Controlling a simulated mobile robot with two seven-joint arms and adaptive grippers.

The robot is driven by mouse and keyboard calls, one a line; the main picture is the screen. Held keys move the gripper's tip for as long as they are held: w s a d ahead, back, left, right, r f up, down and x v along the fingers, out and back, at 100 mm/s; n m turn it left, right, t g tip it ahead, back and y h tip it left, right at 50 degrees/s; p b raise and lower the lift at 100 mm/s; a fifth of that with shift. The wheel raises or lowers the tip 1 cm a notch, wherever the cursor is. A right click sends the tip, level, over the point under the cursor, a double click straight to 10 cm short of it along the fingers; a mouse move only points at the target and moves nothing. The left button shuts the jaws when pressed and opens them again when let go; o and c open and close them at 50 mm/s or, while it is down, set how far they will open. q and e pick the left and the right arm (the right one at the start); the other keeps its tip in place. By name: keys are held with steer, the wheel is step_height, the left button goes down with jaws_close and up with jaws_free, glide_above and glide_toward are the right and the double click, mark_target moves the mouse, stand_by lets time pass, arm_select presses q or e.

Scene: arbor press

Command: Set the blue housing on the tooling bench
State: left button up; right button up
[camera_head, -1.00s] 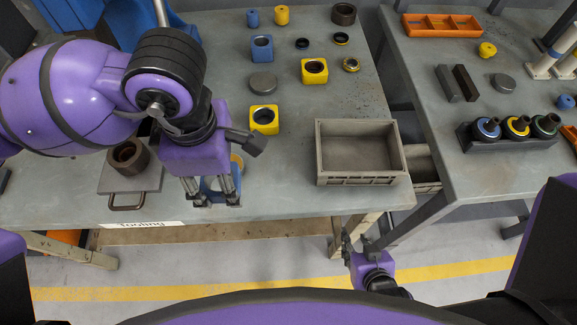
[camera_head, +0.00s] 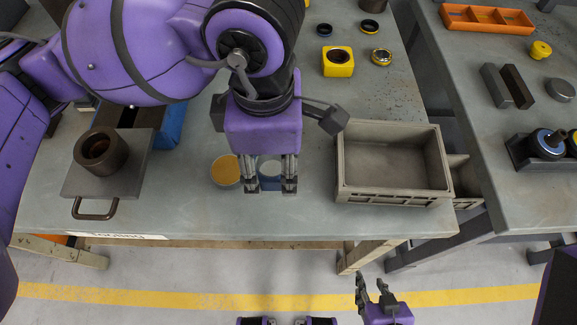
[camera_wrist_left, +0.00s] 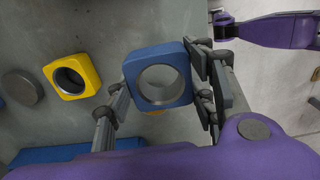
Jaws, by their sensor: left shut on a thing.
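The blue housing (camera_head: 270,182) is a square block with a large round bore. My left gripper (camera_head: 272,186) points down and is shut on it, with a finger on either side. In the left wrist view the housing (camera_wrist_left: 184,68) sits between the fingers with its bore facing the camera. It is over the front part of the tooling bench (camera_head: 200,213); whether it touches the top is unclear. My right gripper (camera_head: 374,290) is below the bench's front edge, fingers apart and empty.
A yellow-topped disc (camera_head: 226,170) is just left of the housing. A grey tray (camera_head: 393,197) stands to the right. A dark plate (camera_head: 133,178) with a handle and a brown ring (camera_head: 101,151) is at the left. A yellow housing (camera_head: 338,62) stands farther back.

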arm_select(q)
steer(key=f, duration=0.1)
steer(key=w+d+f, duration=0.2)
steer(key=shift+f, duration=0.3)
steer(key=shift+w+d+f, duration=0.1)
steer(key=shift+d+f, duration=0.05)
steer(key=shift+f, duration=0.8)
steer(key=shift+w+d+f, duration=0.1)
steer(key=shift+f, duration=0.85)
steer(key=shift+f, duration=0.2)
steer(key=o, duration=1.3)
step_height(320, 180, up, 12)
steer(key=shift+r, duration=0.2)
